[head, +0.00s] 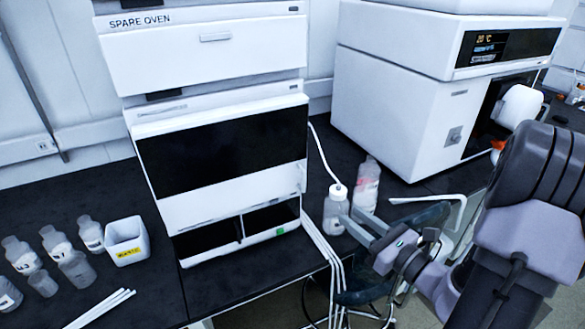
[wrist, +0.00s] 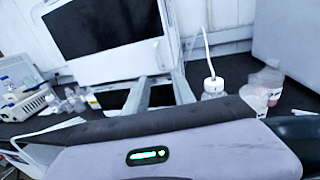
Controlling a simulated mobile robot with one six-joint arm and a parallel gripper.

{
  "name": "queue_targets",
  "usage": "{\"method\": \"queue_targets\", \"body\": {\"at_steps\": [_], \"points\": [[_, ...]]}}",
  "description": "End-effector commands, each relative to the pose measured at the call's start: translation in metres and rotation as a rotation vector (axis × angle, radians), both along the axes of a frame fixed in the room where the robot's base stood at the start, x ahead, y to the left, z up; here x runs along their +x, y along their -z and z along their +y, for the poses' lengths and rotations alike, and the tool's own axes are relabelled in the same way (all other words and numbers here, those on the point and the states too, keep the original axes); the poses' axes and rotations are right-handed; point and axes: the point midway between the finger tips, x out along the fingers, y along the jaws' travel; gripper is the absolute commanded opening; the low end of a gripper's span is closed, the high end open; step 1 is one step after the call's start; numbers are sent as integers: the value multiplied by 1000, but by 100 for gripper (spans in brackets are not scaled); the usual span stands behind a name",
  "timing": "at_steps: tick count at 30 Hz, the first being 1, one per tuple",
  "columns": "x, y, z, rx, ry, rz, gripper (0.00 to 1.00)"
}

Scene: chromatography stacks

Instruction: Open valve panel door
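A white instrument stack (head: 205,55) labelled "SPARE OVEN" stands at centre left in the head view. Its middle section has a white-framed front panel with a dark window (head: 225,150), also seen in the wrist view (wrist: 102,27). No label marks a valve panel door, so I cannot tell for sure which panel it is. My gripper (head: 350,215) is to the right of the stack's lower front, apart from it. In the wrist view its two fingers (wrist: 160,77) are spread with nothing between them, pointing toward the stack's lower right part.
A clear bottle with a tube (head: 336,208) and a pink-labelled bottle (head: 367,185) stand close by my gripper. White tubes (head: 325,248) hang over the bench edge. Small bottles (head: 75,265) and a white tub (head: 127,241) are at left. Another instrument (head: 400,90) stands at right.

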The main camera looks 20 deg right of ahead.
Motion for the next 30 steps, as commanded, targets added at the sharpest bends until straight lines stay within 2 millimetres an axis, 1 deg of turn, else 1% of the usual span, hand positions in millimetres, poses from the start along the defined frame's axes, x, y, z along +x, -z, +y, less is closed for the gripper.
{"method": "queue_targets", "body": {"at_steps": [2, 12, 15, 18, 21, 29, 30], "points": [[16, 2, 6, -1, -9, 0, 31], [115, 2, 32, -4, -14, -1, 31], [137, 1, 37, -3, -13, -1, 31], [152, 1, 39, -3, -11, 0, 31], [160, 0, 41, -3, -9, -1, 31], [162, 0, 41, -2, -9, 1, 31], [162, 0, 41, -2, -9, 1, 25]]}}
